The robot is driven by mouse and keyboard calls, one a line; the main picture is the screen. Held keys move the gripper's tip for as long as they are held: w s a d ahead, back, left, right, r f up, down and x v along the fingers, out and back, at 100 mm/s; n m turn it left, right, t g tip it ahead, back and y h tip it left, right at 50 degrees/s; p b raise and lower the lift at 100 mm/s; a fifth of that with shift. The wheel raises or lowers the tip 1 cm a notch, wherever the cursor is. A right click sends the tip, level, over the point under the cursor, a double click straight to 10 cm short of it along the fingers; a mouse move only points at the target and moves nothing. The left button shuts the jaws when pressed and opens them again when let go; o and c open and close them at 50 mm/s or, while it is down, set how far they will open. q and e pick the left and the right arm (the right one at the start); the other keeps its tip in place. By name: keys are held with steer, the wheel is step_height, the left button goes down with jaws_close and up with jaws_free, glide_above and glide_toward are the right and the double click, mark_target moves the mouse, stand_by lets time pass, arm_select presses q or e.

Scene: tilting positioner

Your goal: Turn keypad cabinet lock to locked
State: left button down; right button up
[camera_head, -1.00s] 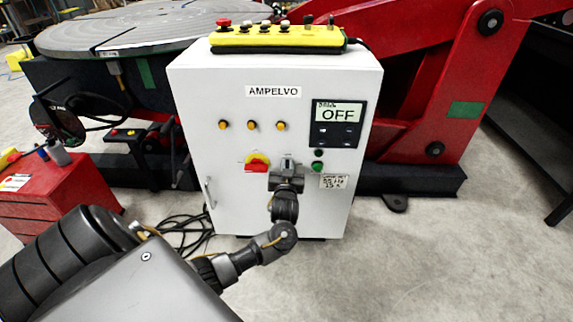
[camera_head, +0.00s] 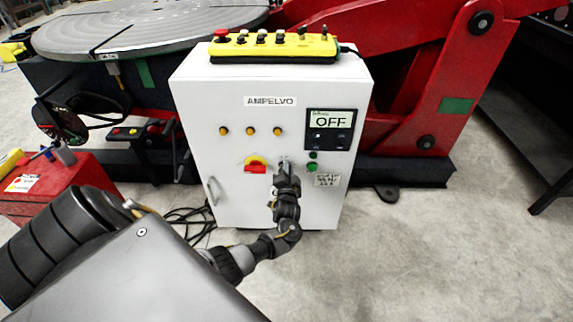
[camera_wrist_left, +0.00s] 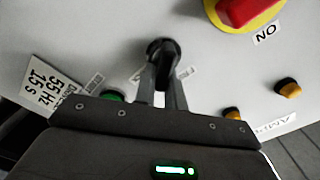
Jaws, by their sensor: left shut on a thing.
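The white cabinet (camera_head: 225,150) stands upright ahead of me, labelled AMPELVO. Its lock (camera_wrist_left: 166,48) is a small black knob on the door, seen in the left wrist view with my fingers on both sides of it. My left gripper (camera_head: 283,163) is shut on this lock, and it also shows in the left wrist view (camera_wrist_left: 162,85). In the head view the gripper mostly hides the lock. I cannot read any lock marking. My right gripper is not in view.
A red-and-yellow switch (camera_head: 255,164) sits just left of the gripper. A green button (camera_head: 312,168) is close on its right, below the OFF display (camera_head: 332,124). A yellow control box (camera_head: 275,46) lies on top. Open floor (camera_head: 420,260) is at right.

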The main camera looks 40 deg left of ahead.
arm_select(q)
steer(key=m, duration=0.1)
steer(key=m+p, duration=0.1)
steer(key=m, duration=0.2)
steer(key=shift+w+f+p, duration=0.1)
steer(key=shift+f+p, duration=0.2)
steer(key=shift+p, duration=0.05)
steer(key=shift+d+f+m+p, duration=0.1)
steer(key=shift+f+m+p, duration=0.1)
steer(key=shift+m, duration=0.55)
steer(key=shift+f+m+p, duration=0.1)
steer(key=shift+m+p, duration=0.05)
steer(key=shift+m, duration=0.6)
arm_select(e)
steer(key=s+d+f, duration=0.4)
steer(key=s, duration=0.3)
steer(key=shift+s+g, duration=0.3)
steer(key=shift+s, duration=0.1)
arm_select(q)
steer(key=c, duration=1.5)
jaws_free()
steer(key=shift+o, duration=0.2)
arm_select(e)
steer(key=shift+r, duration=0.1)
